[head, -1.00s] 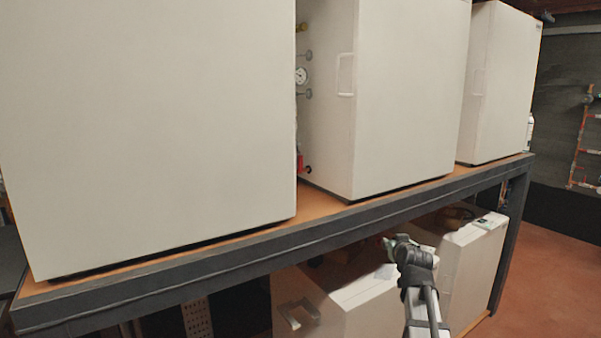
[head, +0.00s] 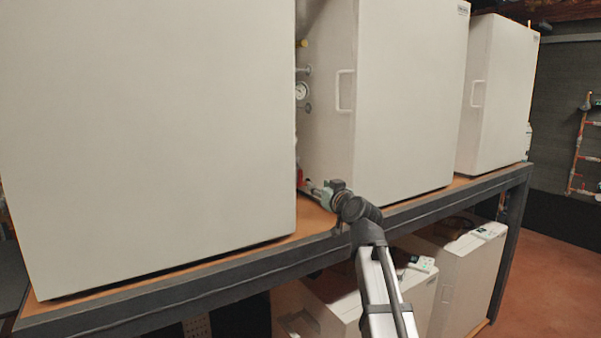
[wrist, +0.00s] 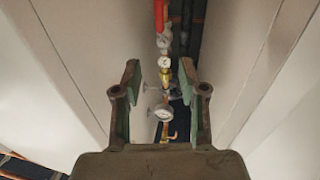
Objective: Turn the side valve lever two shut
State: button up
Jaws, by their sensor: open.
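In the wrist view my gripper (wrist: 160,78) is open and empty. Its two fingers frame the narrow gap between two white cabinets, with pipework deeper inside. A large gauge (wrist: 163,114), a smaller gauge (wrist: 164,63), brass fittings and a red part (wrist: 159,14) show there. I cannot tell which part is side valve lever two. In the head view my gripper (head: 311,189) is at the mouth of the gap, low down near a red part (head: 299,174). Contact cannot be made out. A gauge (head: 301,91) and a yellow fitting (head: 302,44) sit higher in the gap.
A large white cabinet (head: 150,130) stands left of the gap, and another (head: 410,100) with a handle (head: 344,91) stands right. Both stand on a dark-edged shelf (head: 240,262). More white units (head: 465,265) are below. The cabinet walls leave little sideways room.

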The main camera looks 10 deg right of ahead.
aim_at(301, 173)
jog(key=shift+p+x, duration=2.4)
jog(key=shift+x, duration=5.8)
jog(key=shift+f, duration=0.1)
jog(key=shift+d, duration=0.1)
grip_shut()
